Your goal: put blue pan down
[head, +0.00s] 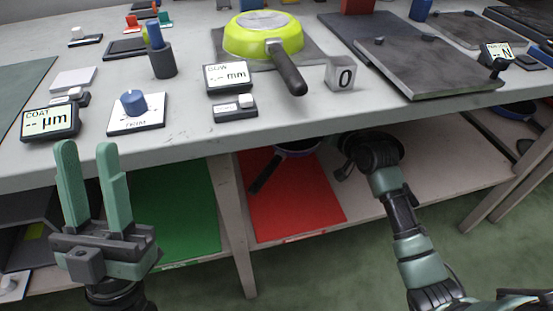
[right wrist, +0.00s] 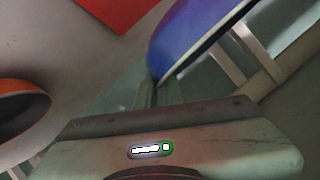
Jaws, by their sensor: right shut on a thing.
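The blue pan (head: 297,148) shows only in part under the table's front edge, its dark handle pointing down-left over the red mat (head: 300,210) on the lower shelf. In the right wrist view the blue pan (right wrist: 200,35) is tilted in the picture, its pale rim at my right gripper's finger (right wrist: 150,92). My right gripper is shut on the pan at its rim; the table hides part of this in the head view. I cannot tell whether the pan touches the mat. My left gripper (head: 88,150) is open and empty, fingers up, before the table's left front.
The tabletop edge (head: 190,165) overhangs the lower shelf. A green mat (head: 178,210) lies left of the red one, beyond a table leg (head: 232,225). An orange-rimmed pan (right wrist: 22,108) is at the wrist view's left. A yellow-green pan (head: 262,38) lies upside down on the table.

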